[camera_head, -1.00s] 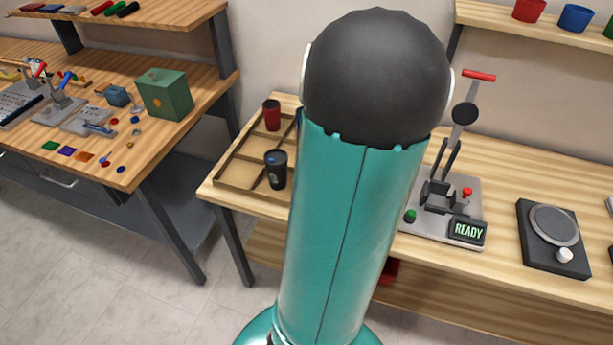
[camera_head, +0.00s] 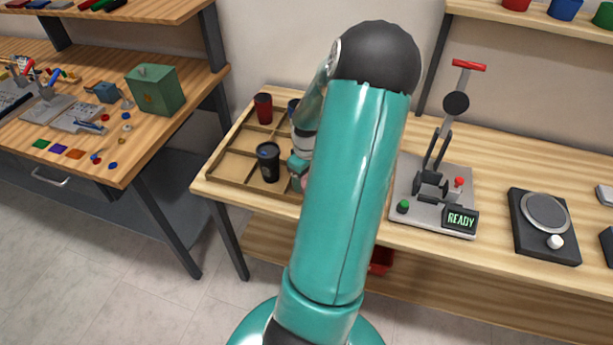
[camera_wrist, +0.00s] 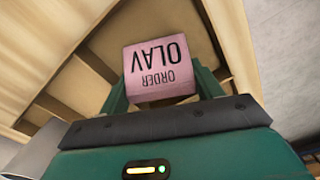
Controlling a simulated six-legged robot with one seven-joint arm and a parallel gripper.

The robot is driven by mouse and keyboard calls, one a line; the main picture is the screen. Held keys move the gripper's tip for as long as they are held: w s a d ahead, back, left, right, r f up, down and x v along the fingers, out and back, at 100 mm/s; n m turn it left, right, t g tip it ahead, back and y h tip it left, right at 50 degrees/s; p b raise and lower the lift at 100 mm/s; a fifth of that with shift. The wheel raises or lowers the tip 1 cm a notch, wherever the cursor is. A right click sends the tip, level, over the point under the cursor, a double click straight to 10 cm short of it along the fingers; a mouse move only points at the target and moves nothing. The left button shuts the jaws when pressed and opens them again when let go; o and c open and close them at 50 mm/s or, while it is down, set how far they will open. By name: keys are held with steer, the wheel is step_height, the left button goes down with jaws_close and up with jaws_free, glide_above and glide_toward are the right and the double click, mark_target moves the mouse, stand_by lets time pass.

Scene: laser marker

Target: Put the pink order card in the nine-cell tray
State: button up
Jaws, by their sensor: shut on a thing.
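The pink order card (camera_wrist: 160,71) shows in the wrist view, with "ORDER OLAV" on it upside down. My gripper (camera_wrist: 160,88) is shut on it, one green finger on each side. The wooden nine-cell tray (camera_head: 219,180) lies at the left end of the middle bench in the head view. Its dividers and cells are behind the card in the wrist view. In the head view my arm hides the tray's right part, and the card is not clearly seen there. Whether the card touches the tray I cannot tell.
A black cup (camera_head: 268,163), a red cup (camera_head: 263,108) and a partly hidden blue cup (camera_head: 293,107) stand in the tray. Right of my arm is a lever press (camera_head: 437,190) with a READY display (camera_head: 461,219). A black dial device (camera_head: 545,226) stands farther right.

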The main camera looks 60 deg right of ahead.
steer(key=shift+f, duration=0.1)
steer(key=o, duration=0.8)
steer(key=shift+c, duration=0.2)
